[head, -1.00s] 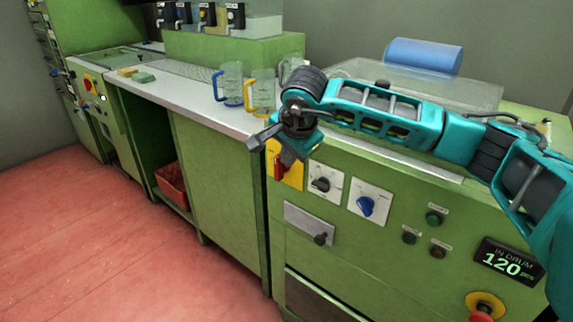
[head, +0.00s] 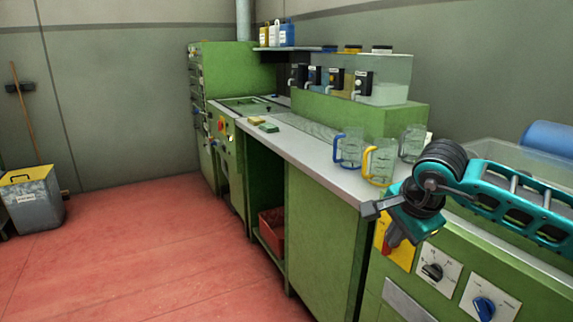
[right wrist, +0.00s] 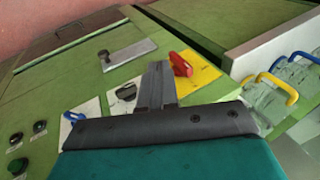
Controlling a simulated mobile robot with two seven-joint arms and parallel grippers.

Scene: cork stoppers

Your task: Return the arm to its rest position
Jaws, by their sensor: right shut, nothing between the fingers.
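My right arm (head: 515,196) comes in from the right in the head view, teal and grey. My right gripper (head: 372,210) is shut and empty, in front of the green machine's control panel, near the red switch (head: 391,236) on its yellow plate. In the right wrist view the shut fingers (right wrist: 157,84) lie over the panel, between the red switch (right wrist: 180,65) and the black knob (right wrist: 126,92). I cannot tell how far the fingers are from the panel. My left gripper is not in view.
Jugs with blue (head: 348,150) and yellow (head: 378,163) handles and a third jug (head: 412,144) stand on the counter just behind the gripper. A red bin (head: 271,230) sits on a low shelf. The red floor (head: 130,255) at left is clear; a grey bin (head: 33,200) stands far left.

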